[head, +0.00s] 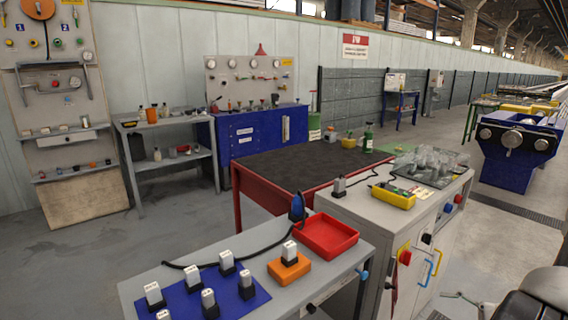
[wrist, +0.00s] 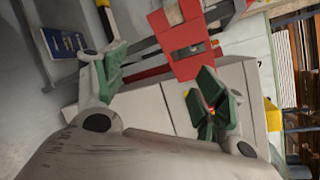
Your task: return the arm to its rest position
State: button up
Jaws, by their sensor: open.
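My gripper (wrist: 160,88) shows in the wrist view with its two green-padded fingers spread wide apart. It is open, and nothing is held between the fingers. Behind the gap are pale cabinet panels (wrist: 150,108) and a red part (wrist: 187,42). My gripper is not visible in the head view, so its place relative to the tables there cannot be told. A dark and grey part at the bottom right corner of the head view looks like part of my own body.
In the head view, a grey bench holds a blue mat (head: 185,300), a red tray (head: 326,236) and an orange block (head: 289,270). A grey cabinet (head: 352,212) carries a yellow box (head: 393,196). Behind is a dark-topped red table (head: 290,168). Open floor lies at left.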

jog(key=s+a+r+n+g+h, duration=0.1)
jog(key=s+r+n+g+h, duration=0.3)
jog(key=r, duration=0.6)
jog(key=s+r+n+g+h, duration=0.2)
jog(key=s+r+g+h, duration=0.3)
jog(key=r, duration=0.5)
jog(key=s+a+r+n+t+h, duration=0.1)
jog(key=a+r+n+t+h, duration=0.1)
jog(key=r, duration=0.7)
jog(key=s+a+r+n+t+h, duration=0.1)
jog(key=a+r+n+t, duration=0.3)
jog(key=r, duration=0.5)
jog(key=shift+s+a+n+h, duration=0.2)
jog(key=shift+a+n+h, duration=0.4)
jog(key=shift+a+n, duration=0.4)
jog(key=shift+d+r, duration=0.1)
jog(key=shift+d, duration=0.05)
jog(key=shift+c, duration=0.3)
